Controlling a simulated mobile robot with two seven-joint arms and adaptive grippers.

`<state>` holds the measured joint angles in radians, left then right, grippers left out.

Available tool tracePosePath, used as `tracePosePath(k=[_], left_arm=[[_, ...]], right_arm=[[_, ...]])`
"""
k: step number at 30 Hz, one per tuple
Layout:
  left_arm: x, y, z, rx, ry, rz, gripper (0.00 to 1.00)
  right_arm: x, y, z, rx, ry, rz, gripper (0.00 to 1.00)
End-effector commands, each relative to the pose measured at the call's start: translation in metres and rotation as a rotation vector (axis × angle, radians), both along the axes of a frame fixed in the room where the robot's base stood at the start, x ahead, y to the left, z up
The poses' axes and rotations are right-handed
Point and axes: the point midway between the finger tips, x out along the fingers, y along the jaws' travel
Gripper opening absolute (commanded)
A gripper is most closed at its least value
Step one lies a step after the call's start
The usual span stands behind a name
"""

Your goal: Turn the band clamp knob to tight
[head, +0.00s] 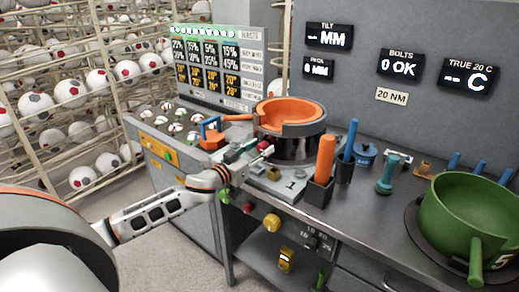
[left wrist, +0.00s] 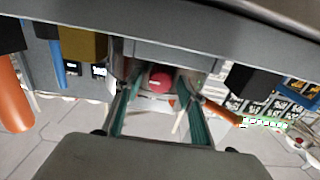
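A red knob (head: 265,147) shows at the front of the dark round press body, below the orange ring (head: 290,112); I take it to be the band clamp knob. In the left wrist view a red knob (left wrist: 160,82) with a pale mark sits between the fingertips. My left gripper (head: 245,156) reaches in from the left, low over the bench in front of the press. In the left wrist view its teal fingers (left wrist: 158,90) are apart, one on each side of the knob, with gaps visible. The knob's setting cannot be read. My right gripper is not in view.
An orange handle (head: 325,158) stands in a dark holder right of the press. A blue-and-orange tool (head: 211,134) lies to the left. A yellow knob (head: 272,222) is on the bench front below. A green pot (head: 468,215) stands at right.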

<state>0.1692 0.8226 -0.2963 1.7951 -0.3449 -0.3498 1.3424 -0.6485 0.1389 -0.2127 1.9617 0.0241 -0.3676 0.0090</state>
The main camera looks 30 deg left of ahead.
Motion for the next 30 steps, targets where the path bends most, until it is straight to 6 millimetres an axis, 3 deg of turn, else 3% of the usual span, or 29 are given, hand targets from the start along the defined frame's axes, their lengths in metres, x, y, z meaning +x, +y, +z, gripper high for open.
tracePosePath(k=[7, 12, 23, 30], left_arm=[[0.000, 0.000, 0.000, -0.001, 0.000, 0.000, 0.40], [0.000, 0.000, 0.000, -0.001, 0.000, 0.000, 0.01], [0.000, -0.001, 0.001, 0.030, -0.002, 0.000, 0.01], [0.000, -0.001, 0.001, 0.157, -0.011, 0.001, 0.01]], right_arm=[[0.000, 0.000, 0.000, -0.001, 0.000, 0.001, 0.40], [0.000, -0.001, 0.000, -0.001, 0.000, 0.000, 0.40], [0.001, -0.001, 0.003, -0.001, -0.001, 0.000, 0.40], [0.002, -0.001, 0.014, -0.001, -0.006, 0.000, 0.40]])
